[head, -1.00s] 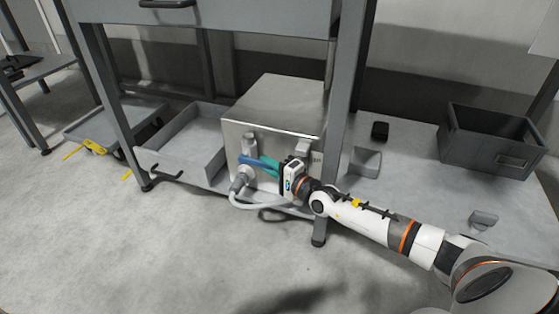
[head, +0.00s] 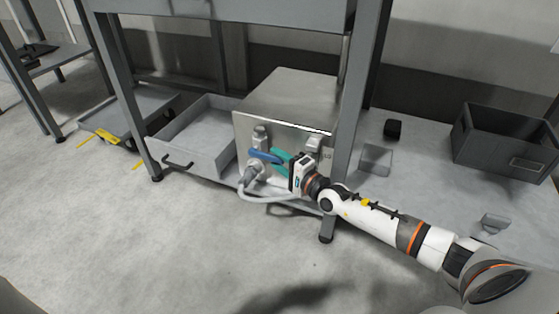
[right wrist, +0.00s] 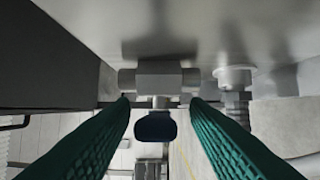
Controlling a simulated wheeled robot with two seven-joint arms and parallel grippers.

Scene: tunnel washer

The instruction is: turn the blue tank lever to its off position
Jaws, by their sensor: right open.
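The blue tank lever (head: 265,156) sits on a valve on the front of the metal tank box (head: 292,98), lying roughly sideways in the head view. My right gripper (head: 282,160) is at the box front with its teal fingers open at the lever. In the right wrist view the dark blue lever end (right wrist: 155,126) shows between the two spread fingers (right wrist: 159,102), with a gap on each side. The metal valve body (right wrist: 158,78) is just beyond the fingertips. The gripper partly hides the box front. My left gripper is not in view.
A grey hose (head: 262,198) curves below the valve. A table leg (head: 352,130) stands close to my right wrist. A grey tray (head: 187,148) is left of the box. A dark crate (head: 508,145) and small black block (head: 393,129) are at the right. The floor in front is clear.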

